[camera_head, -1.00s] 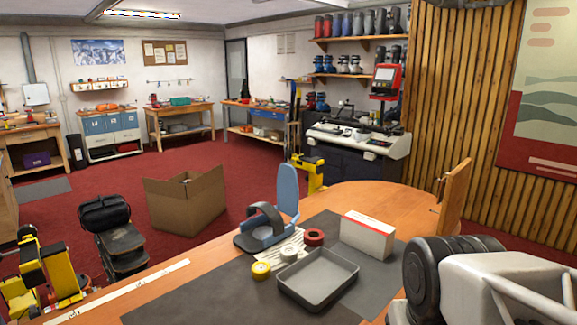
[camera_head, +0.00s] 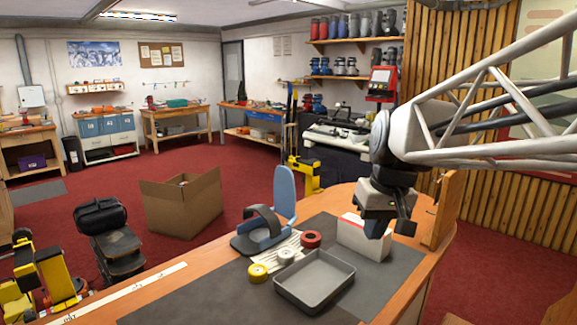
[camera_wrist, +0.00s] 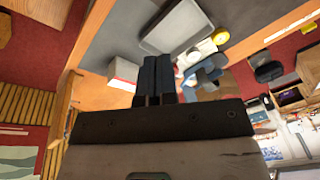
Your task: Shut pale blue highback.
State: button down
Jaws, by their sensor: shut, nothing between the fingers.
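The pale blue highback (camera_head: 285,193) stands upright at the back of a binding with a blue-grey base (camera_head: 247,246) and a dark strap arched over it.
A white box with a red edge (camera_head: 362,238) stands below my gripper. A grey tray (camera_head: 315,281) and tape rolls, yellow (camera_head: 258,273), white and red (camera_head: 311,239), lie near the binding. A wooden upright (camera_head: 446,211) stands at the bench's right end. The mat's front left is clear.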

jog(key=w+a+r+n+y, duration=0.1)
jog(key=w+r, duration=0.1)
jog(key=w, duration=0.8)
jog(key=w+a+r+n+g+y, duration=0.1)
jog(key=w+r+n, duration=0.15)
jog(key=w, duration=0.65)
jog(key=w+a+r+n+y, duration=0.1)
jog(key=w+r, duration=0.1)
jog(key=w, duration=0.8)
jog(key=w+a+f+n+y, duration=0.1)
jog(key=w+n, duration=0.1)
jog(key=w, duration=1)
jog(key=w+a+f+n+g+y, duration=0.1)
jog(key=w+f+n, duration=0.1)
jog(key=w, duration=1)
jog(key=shift+a+g+y, duration=0.3)
jog(key=shift+y, duration=0.1)
jog(key=shift+f, duration=0.1)
jog(key=s+a+f, duration=0.3)
jog(key=a+f, duration=0.5)
jog(key=shift+s+a, duration=0.25)
jog(key=shift+a, duration=0.15)
